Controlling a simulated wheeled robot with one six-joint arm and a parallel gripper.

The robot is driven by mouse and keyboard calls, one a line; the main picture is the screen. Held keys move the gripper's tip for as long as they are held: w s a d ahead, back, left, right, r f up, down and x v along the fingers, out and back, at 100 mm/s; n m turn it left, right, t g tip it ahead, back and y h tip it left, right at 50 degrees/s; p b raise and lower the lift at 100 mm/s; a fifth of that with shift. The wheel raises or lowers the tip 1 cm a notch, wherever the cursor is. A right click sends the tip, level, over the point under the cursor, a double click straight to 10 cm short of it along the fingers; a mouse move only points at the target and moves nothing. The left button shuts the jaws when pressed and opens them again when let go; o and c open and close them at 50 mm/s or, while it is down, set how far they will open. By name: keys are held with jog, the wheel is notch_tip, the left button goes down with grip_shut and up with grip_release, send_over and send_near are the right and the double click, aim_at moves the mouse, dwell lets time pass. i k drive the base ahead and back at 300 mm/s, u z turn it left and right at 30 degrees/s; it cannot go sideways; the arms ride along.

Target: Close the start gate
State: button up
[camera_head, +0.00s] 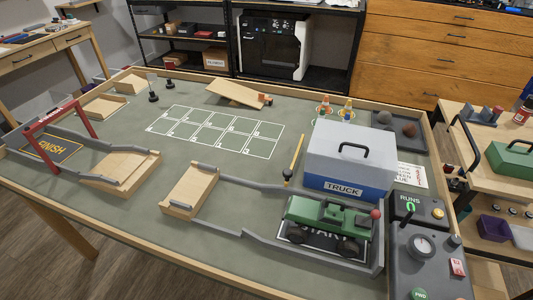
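A yellow bar (297,156) stands up steeply, leaning a little right, from a small dark post (287,175) at the back wall of the grey track; it looks like the start gate, raised. The green crawler truck (331,226) sits on the dark start mat (326,248), inside the grey-walled bay at the track's right end. A red ball knob (376,214) shows at the right edge of the bay; what it belongs to is unclear. My gripper is not in view.
A grey-lidded blue box labelled TRUCK (346,182) stands behind the bay. A control panel (411,262) with a gauge and buttons is at right. Wooden ramps (187,190) and a red FINISH arch (62,119) lie left. The track between gate and ramp is clear.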

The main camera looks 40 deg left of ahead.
aim_at(288, 173)
jog(key=u, duration=1.35)
jog(key=k, duration=1.25)
jog(key=u, duration=0.8)
jog(key=i, duration=1.3)
jog(key=z, duration=0.35)
jog(key=i, duration=0.7)
jog(key=z, duration=0.55)
